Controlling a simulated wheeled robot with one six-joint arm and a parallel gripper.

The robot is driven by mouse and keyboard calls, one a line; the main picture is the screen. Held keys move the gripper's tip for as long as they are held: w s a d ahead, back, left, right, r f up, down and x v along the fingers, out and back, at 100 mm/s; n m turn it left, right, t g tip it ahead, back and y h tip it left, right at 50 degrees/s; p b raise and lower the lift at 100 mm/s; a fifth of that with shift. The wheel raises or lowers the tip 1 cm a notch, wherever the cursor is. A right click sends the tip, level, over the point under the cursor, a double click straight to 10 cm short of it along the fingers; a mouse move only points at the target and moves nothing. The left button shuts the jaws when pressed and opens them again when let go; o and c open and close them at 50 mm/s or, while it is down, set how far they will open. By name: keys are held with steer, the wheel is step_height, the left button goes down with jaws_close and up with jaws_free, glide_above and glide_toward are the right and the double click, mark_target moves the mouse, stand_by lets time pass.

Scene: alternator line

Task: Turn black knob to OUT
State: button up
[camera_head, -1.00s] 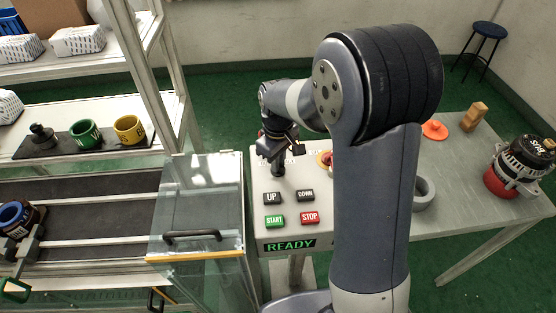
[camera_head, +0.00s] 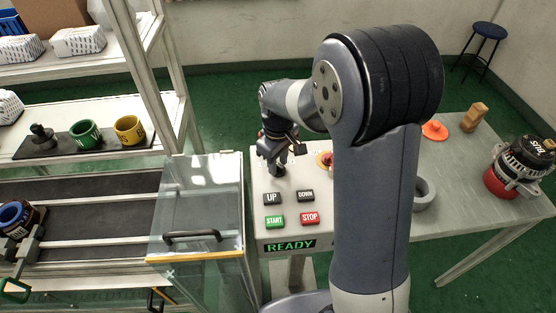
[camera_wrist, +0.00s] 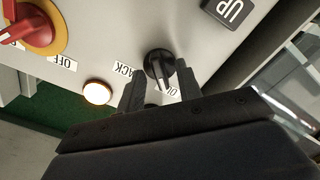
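The black knob (camera_wrist: 159,64) is on the grey control panel (camera_wrist: 105,35) in the wrist view, its ridge running down the picture. A partly hidden label reading "ACK" (camera_wrist: 123,69) lies to its left, and a label whose visible letters look like "OU" (camera_wrist: 172,91) lies below it. My gripper (camera_wrist: 160,85) is open, with one finger on each side of the knob and gaps visible. In the head view my gripper (camera_head: 276,165) is over the upper left of the panel and hides the knob.
UP (camera_head: 271,198), DOWN (camera_head: 305,195), START (camera_head: 274,220) and STOP (camera_head: 310,217) buttons lie in front, above a READY display (camera_head: 290,245). A red rotary switch (camera_wrist: 22,27) and a lit round lamp (camera_wrist: 97,92) are beside the knob. A clear guard (camera_head: 198,200) stands left.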

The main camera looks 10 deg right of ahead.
mark_target(278, 164)
steer(key=shift+r, duration=0.1)
step_height(278, 164, up, 11)
steer(key=shift+f, duration=0.2)
steer(key=shift+f, duration=0.1)
stand_by(0.4)
step_height(278, 164, down, 11)
steer(key=shift+r, duration=0.1)
steer(key=shift+m, duration=0.3)
steer(key=shift+r, duration=0.1)
stand_by(0.4)
